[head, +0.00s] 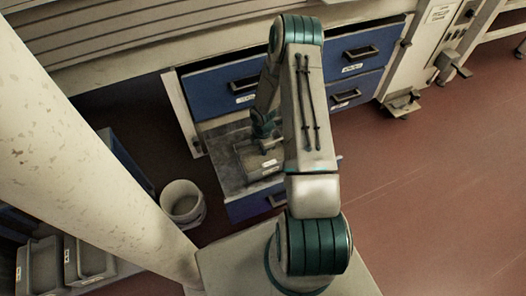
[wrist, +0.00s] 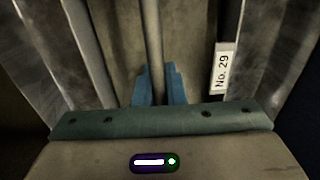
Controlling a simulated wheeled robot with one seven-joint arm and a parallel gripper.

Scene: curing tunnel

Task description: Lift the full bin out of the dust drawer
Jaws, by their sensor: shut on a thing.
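The dust drawer (head: 250,206) is pulled out at the lower left of the blue cabinet, with its grey inside showing. A grey bin (head: 256,175) with a white label stands in it, partly hidden by my arm. In the wrist view a grey bar (wrist: 152,35), which looks like the bin's handle, runs between my blue fingertips. My gripper (wrist: 158,84) is shut on this bar, over the bin; it also shows in the head view (head: 264,143). A "No. 29" label (wrist: 222,68) is beside it. The bin's contents are not clear.
Shut blue drawers (head: 357,53) are to the right of and above the open one. A round pale bucket (head: 183,203) stands on the floor at left, near grey trays (head: 88,262). A thick pale column (head: 75,120) crosses the left. The red floor at right is clear.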

